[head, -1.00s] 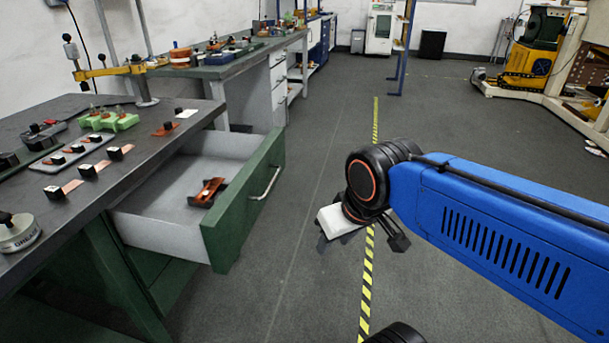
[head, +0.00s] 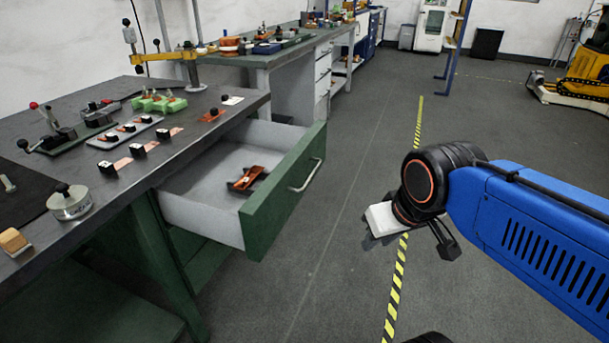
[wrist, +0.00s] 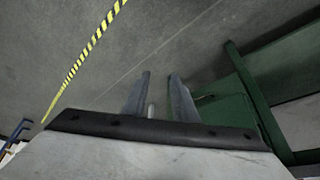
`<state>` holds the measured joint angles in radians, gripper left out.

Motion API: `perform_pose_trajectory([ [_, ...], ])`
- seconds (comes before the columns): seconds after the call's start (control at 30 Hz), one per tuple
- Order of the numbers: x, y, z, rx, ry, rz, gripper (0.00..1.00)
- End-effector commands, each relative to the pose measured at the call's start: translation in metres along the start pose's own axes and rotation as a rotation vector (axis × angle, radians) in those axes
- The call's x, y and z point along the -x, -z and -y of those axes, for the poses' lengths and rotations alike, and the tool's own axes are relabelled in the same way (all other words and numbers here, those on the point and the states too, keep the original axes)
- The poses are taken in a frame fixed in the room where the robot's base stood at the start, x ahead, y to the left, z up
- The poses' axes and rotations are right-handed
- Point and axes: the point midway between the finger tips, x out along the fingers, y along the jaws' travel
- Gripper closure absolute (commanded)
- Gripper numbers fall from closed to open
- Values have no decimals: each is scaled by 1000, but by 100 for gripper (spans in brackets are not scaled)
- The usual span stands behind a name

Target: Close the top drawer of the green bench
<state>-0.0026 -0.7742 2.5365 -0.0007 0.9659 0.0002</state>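The top drawer (head: 275,214) of the green bench (head: 172,268) is pulled out, with its green front and metal handle (head: 306,176) facing right. An orange-brown item (head: 247,178) lies inside it. In the wrist view the green drawer front (wrist: 222,105) is at the right, beyond the fingers. My gripper (head: 408,240) is in the air to the right of the drawer, apart from it. In the wrist view its two fingers (wrist: 160,95) stand apart with nothing clearly held between them.
The dark bench top carries clamps, a green block (head: 160,103), small black-knobbed pieces and a round metal weight (head: 69,202). Another bench (head: 270,58) stands behind. The floor between the drawer and the yellow-black tape (head: 397,277) is clear.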

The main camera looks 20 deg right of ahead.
Motion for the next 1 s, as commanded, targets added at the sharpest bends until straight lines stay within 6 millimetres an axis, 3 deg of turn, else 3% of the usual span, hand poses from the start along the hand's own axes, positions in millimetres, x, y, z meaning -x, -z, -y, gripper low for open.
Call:
perform_pose_trajectory([
  [0.03,-1,0,0,-6,2,5,87],
  [0.1,-3,1,2,-31,13,23,100],
  [0.57,-40,26,33,-532,236,352,100],
  [1.0,-70,96,42,-1080,515,648,100],
])
